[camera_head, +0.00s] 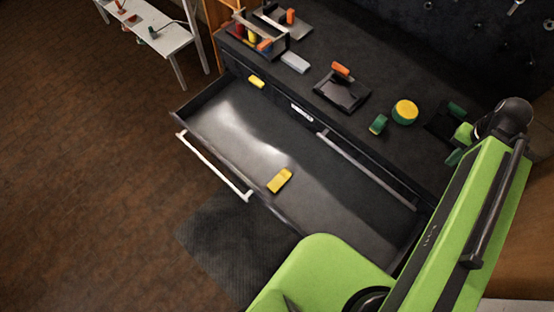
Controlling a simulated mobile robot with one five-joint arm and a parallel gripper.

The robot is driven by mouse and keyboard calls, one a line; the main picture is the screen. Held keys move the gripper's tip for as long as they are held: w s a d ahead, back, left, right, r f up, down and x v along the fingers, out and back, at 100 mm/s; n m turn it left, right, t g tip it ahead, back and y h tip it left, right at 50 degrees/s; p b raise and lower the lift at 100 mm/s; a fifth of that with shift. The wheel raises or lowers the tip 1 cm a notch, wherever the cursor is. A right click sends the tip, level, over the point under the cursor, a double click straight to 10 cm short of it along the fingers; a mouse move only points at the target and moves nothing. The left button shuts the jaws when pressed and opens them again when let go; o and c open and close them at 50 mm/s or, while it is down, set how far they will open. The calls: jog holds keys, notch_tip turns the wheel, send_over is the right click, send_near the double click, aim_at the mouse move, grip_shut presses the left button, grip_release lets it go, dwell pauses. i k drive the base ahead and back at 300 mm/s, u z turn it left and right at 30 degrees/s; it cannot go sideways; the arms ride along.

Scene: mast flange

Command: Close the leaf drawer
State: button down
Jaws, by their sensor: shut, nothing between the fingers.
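A wide, shallow dark grey drawer (205,120) stands pulled far out of the black workbench. I take it as the leaf drawer; no readable label confirms this. Its pale bar handle (215,166) runs along the front, on the lower left. A yellow block (279,181) lies on the drawer floor. The drawer's right end is partly hidden by my green arm and body. My arm stands at the right, beyond the drawer's right end. Its black joint is near the bench's right part. I cannot make out my gripper's fingertips.
The black bench top (375,75) holds a tool caddy (262,45), a grey block (295,62), a dark tray (342,92), and a yellow-and-green round piece (405,111). Another bar handle (365,170) is on the bench front. Open wooden floor (90,190) lies left; a dark mat (225,245) lies below.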

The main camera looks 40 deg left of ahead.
aim_at(250, 137)
jog(key=z, duration=0.25)
jog(key=k, duration=1.05)
jog(key=u, duration=3.1)
jog(key=i, duration=0.55)
jog(key=u, duration=0.15)
jog(key=k, duration=0.55)
jog(key=z, duration=0.1)
